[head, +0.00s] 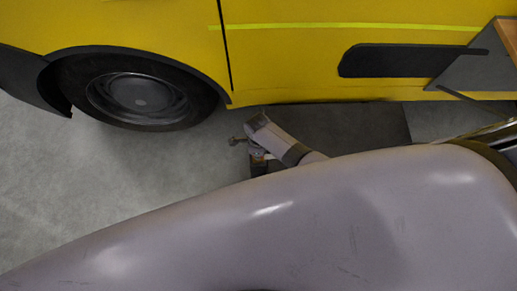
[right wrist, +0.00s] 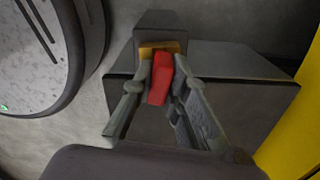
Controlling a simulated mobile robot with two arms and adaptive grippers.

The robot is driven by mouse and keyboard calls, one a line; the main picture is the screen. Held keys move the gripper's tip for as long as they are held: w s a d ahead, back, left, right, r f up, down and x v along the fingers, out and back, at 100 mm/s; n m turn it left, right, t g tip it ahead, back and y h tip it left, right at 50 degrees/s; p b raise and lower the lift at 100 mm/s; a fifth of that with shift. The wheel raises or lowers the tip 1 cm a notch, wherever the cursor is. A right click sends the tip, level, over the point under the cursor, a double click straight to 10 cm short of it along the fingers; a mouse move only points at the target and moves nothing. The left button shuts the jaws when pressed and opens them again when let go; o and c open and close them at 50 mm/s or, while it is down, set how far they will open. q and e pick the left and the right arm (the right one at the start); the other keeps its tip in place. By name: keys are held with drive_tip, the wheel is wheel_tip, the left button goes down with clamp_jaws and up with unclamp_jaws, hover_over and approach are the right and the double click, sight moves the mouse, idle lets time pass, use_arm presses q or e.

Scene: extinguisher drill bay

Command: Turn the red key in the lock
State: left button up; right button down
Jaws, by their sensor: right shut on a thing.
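The red key (right wrist: 160,80) shows in the right wrist view between the two grey fingers of my right gripper (right wrist: 164,68), which is shut on it. The key's far end meets a brass-coloured lock part (right wrist: 159,47) on a dark block. The fingers partly cover the key's sides, and how deep it sits is hidden. In the head view my right gripper (head: 250,150) is small, beside the lower edge of the yellow vehicle; the key cannot be made out there. My left gripper is not in view.
A dark box (right wrist: 240,85) lies around and below the lock. The yellow vehicle (head: 290,60) with a black wheel (head: 137,91) stands along the back of the head view. Grey floor (head: 60,190) is open at the left. My own grey body part fills the foreground.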

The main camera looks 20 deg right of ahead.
drive_tip(key=c, duration=1.5)
unclamp_jaws()
drive_tip(key=shift+r, duration=0.1)
wheel_tip(320, 180, up, 12)
drive_tip(key=shift+f, duration=0.1)
